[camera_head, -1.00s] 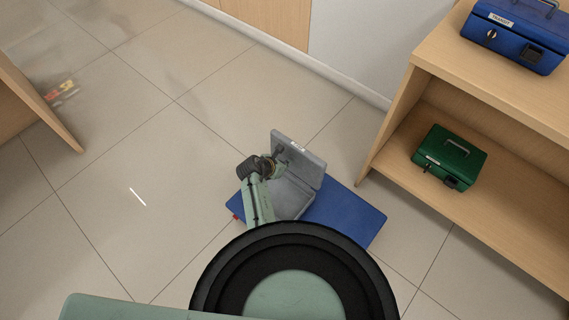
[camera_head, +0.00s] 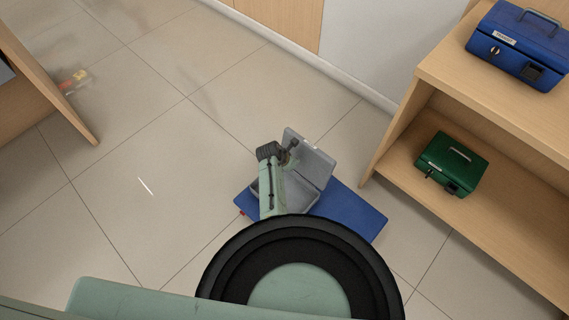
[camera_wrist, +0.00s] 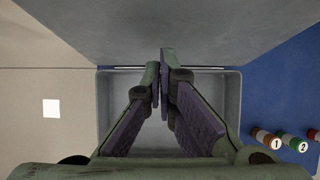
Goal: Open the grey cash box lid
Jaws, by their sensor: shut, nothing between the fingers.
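The grey cash box (camera_head: 297,190) sits on a blue mat (camera_head: 350,212) on the floor in the head view. Its lid (camera_head: 312,158) stands raised, tilted back from the hinge side. My gripper (camera_head: 290,149) is at the lid's inner face near its upper left part; whether it touches is unclear. In the wrist view the lid (camera_wrist: 190,30) fills the top, and the open, empty-looking box interior (camera_wrist: 230,100) lies below. My gripper (camera_wrist: 160,62) shows there with its fingertips together and nothing between them. My arm hides part of the box in the head view.
A wooden shelf (camera_head: 400,150) at the right holds a blue cash box (camera_head: 520,45) on top and a green cash box (camera_head: 452,163) below. Numbered rolls (camera_wrist: 275,141) lie on the mat right of the box. Open tiled floor is at the left.

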